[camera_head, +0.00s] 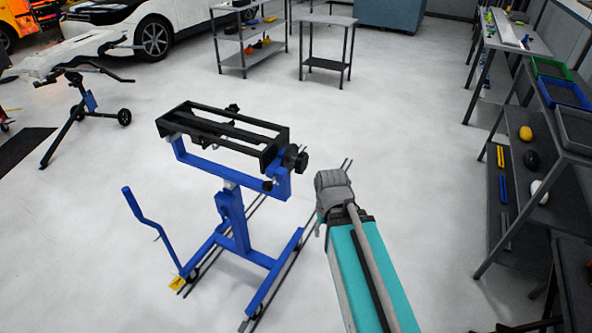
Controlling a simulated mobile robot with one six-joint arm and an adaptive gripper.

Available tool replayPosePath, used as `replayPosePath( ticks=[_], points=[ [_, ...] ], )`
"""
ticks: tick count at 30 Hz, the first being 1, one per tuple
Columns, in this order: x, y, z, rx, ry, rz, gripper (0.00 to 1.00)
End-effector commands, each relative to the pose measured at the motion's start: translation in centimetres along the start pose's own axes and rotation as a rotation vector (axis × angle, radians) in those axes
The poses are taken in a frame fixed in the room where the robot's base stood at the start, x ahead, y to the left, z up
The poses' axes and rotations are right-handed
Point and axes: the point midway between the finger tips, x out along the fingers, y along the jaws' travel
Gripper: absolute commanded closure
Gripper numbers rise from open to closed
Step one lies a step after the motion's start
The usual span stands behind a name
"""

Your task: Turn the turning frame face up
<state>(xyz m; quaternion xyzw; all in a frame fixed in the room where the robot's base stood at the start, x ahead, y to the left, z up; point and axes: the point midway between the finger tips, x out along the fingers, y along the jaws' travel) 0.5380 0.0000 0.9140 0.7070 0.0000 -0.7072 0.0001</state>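The turning frame is a black rectangular frame (222,136) with crossbars, on a blue wheeled stand (233,215) left of the middle. The black frame lies roughly level on top. Which face is up, I cannot tell. A black knob (296,158) sits at its right end, and a bent blue handle (150,232) rises at the stand's left. My teal arm comes up from the bottom right. Its grey end (333,190) is to the right of the stand and appears apart from the black frame. No gripper fingers can be made out there.
Dark shelves (540,190) with trays and small items line the right side. Grey shelving (248,42) and a small table (328,42) stand at the back. Floor around the blue stand is mostly clear.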

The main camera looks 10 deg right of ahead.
Motion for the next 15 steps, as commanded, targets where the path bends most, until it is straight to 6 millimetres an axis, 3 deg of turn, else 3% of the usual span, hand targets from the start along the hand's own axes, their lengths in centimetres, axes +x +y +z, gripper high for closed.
replayPosePath(
  ticks=[9,12,15],
  points=[
    [0.00,0.00,0.00,0.000,0.000,0.000,0.43],
    [-0.06,0.00,-0.07,0.001,0.000,0.000,0.31],
    [-0.38,-0.02,-0.56,0.009,0.000,0.000,0.31]
  ],
)
